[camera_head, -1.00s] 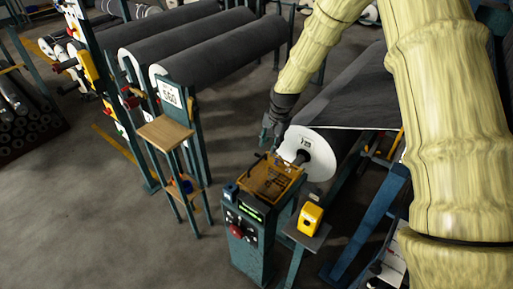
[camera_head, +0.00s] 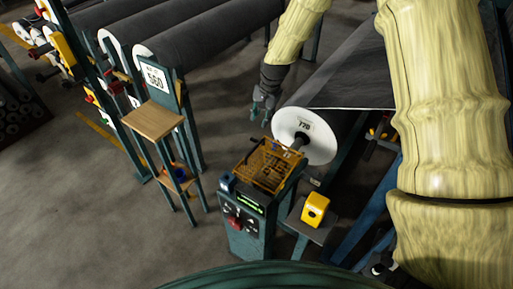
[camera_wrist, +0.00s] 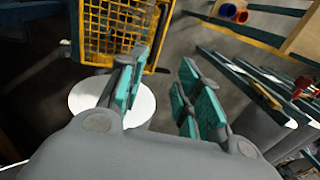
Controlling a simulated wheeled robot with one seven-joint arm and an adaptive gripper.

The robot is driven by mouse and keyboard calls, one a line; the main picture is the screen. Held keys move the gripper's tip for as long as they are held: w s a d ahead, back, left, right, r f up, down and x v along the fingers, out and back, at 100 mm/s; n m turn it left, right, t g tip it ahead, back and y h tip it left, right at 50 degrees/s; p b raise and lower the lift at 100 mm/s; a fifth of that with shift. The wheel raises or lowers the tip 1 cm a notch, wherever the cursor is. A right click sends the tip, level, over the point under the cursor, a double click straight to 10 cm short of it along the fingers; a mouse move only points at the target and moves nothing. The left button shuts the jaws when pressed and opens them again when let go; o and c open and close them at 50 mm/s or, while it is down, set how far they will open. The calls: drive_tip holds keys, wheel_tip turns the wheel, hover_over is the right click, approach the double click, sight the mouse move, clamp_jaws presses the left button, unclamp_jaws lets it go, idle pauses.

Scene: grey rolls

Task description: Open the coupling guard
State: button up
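The coupling guard, a yellow mesh cage (camera_head: 269,166), sits on top of a teal drive stand (camera_head: 247,222), beside the white end disc (camera_head: 305,134) of a dark roll. It appears to be down; what lies under the mesh is hard to make out. My gripper (camera_head: 262,106) is above and behind the guard in the head view, apart from it. In the wrist view the gripper (camera_wrist: 165,92) is open, with nothing between its teal-padded fingers. There the guard's mesh (camera_wrist: 113,28) and yellow frame show at the upper left, beyond the left finger.
A yellow box (camera_head: 315,209) stands on a small post right of the drive stand. A wooden-topped stand (camera_head: 154,121) with a "560" sign is to the left. Dark rolls (camera_head: 200,35) lie behind. Grey floor (camera_head: 95,200) at the left is clear.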

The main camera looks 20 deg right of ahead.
drive_tip(key=b, duration=0.5)
hover_over(255, 147)
drive_tip(key=s+d, duration=0.2)
drive_tip(key=s+d+x, duration=0.1)
drive_tip(key=x, duration=0.6)
drive_tip(key=shift+p+x, duration=1.45)
drive_tip(key=shift+x, duration=4.25)
drive_tip(key=shift+s+a, duration=0.15)
drive_tip(key=shift+a, duration=0.05)
clamp_jaws()
